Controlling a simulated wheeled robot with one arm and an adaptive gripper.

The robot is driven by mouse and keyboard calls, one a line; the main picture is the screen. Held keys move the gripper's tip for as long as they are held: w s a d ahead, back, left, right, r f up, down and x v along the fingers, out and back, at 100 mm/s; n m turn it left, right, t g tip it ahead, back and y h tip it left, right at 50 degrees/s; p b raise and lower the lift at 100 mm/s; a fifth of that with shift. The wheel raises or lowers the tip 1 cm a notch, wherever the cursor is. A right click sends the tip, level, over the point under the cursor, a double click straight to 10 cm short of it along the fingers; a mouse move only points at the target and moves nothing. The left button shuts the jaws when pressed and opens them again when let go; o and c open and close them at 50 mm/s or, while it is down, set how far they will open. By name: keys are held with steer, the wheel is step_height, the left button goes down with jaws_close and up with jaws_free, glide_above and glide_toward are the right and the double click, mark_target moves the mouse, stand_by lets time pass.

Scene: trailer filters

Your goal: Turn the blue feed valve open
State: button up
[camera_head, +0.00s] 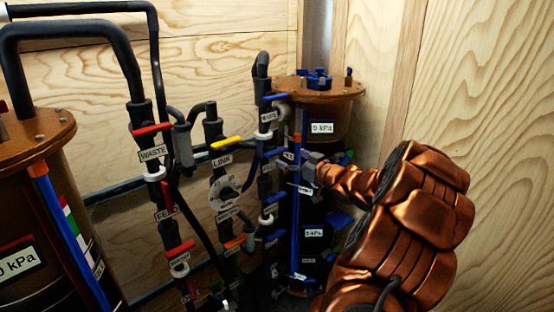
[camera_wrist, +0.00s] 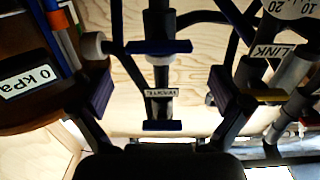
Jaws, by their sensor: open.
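Several blue valve handles sit on the pipe column before the right filter vessel. In the head view, one blue handle (camera_head: 275,152) lies just left of my gripper (camera_head: 309,168). I cannot read a feed label beside it. In the wrist view, a blue handle (camera_wrist: 160,47) lies crosswise on a dark pipe, ahead of and between the spread fingers of my gripper (camera_wrist: 160,94). Another blue handle (camera_wrist: 162,125) lies lower, by a label (camera_wrist: 160,92) that seems to read WASTE, upside down. My gripper is open, with nothing held between its fingers.
The right filter vessel (camera_head: 340,88) stands close behind my gripper. A LINK pipe with a yellow handle (camera_head: 227,143) and round gauge (camera_head: 226,190) stands between. Wooden walls enclose the space.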

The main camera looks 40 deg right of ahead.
mark_target(279, 153)
steer(key=shift+y, duration=0.3)
steer(key=shift+w+d+f, duration=0.1)
steer(key=shift+w, duration=1.65)
steer(key=shift+w+d+f, duration=0.1)
steer(key=shift+w, duration=1.6)
steer(key=c, duration=0.8)
